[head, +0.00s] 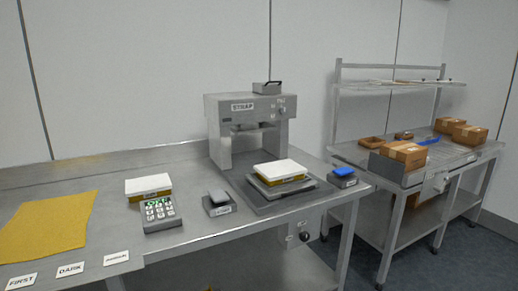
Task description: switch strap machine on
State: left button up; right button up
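The strap machine (215,125), a grey metal arch with a "STRAP" label, stands upright at the back of the steel table. Small markings and a control show on the upper right of its front, too small to read. A grey box with a dark handle sits on its top. A panel with a dark round knob (305,237) is under the table's front edge, below the machine; its setting cannot be read. Neither of my grippers is in the head view.
A white-topped yellow box (281,168) lies on a grey platform before the machine. A second bench (403,181) holds cartons at right.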

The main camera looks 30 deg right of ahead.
aim_at(303, 236)
jog(key=i+l, duration=0.1)
jog(key=l, duration=0.35)
jog(key=l+z, duration=0.1)
jog(key=l, duration=0.35)
jog(key=i+l, duration=0.15)
jog(key=l, duration=0.3)
jog(key=i+l+z, duration=0.15)
jog(key=l, duration=0.7)
jog(key=i+l+z, duration=0.1)
jog(key=l, duration=0.35)
jog(key=i+l, duration=0.2)
jog(key=l, duration=0.2)
jog(key=i+l+z, duration=0.1)
jog(key=l, duration=0.3)
